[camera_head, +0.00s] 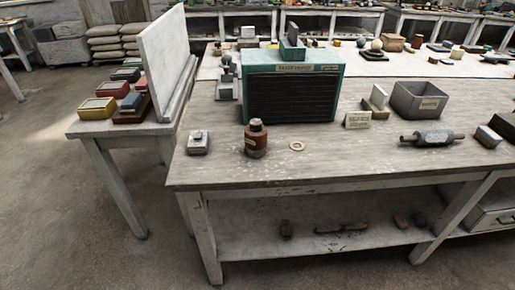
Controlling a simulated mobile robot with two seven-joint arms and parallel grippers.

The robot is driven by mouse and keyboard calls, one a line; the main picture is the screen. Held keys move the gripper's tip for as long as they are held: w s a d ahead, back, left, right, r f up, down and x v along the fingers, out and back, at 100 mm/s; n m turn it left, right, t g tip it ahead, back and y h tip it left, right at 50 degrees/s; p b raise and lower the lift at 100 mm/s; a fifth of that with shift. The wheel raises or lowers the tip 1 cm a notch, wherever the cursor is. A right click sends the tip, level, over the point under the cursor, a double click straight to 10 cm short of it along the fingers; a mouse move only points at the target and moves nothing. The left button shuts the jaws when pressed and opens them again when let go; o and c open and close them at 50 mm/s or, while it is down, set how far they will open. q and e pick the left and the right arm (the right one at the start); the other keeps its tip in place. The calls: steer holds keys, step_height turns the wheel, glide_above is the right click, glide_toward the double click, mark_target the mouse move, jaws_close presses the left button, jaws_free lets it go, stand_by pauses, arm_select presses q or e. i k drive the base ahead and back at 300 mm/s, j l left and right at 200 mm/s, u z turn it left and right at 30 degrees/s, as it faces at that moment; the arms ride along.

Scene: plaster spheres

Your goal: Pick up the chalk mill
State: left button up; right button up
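A squat reddish-brown container with a dark top and a pale label (256,140) stands upright near the front edge of the worktable (330,172). Its shape could be that of the chalk mill, but I cannot read the label. A small grey block-like object with a top piece (198,143) stands to its left. I cannot tell for certain which is the mill. Neither of my grippers shows in the head view.
A pale ring (297,146) lies right of the brown container. A teal slatted box (293,87) stands behind. A grey roller (432,137), a small sign (357,120) and an open grey bin (418,101) are at right. A side table (88,129) with an upright board (164,58) stands left.

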mark_target(255, 143)
steer(key=k+z, duration=0.1)
steer(key=z, duration=0.4)
steer(key=k+z, duration=0.1)
steer(key=z, duration=0.35)
steer(key=i+j+z, duration=0.1)
steer(key=j+z, duration=0.2)
steer(key=j, duration=0.9)
steer(key=i+j, duration=0.15)
steer(key=j, duration=1)
steer(key=i, duration=0.05)
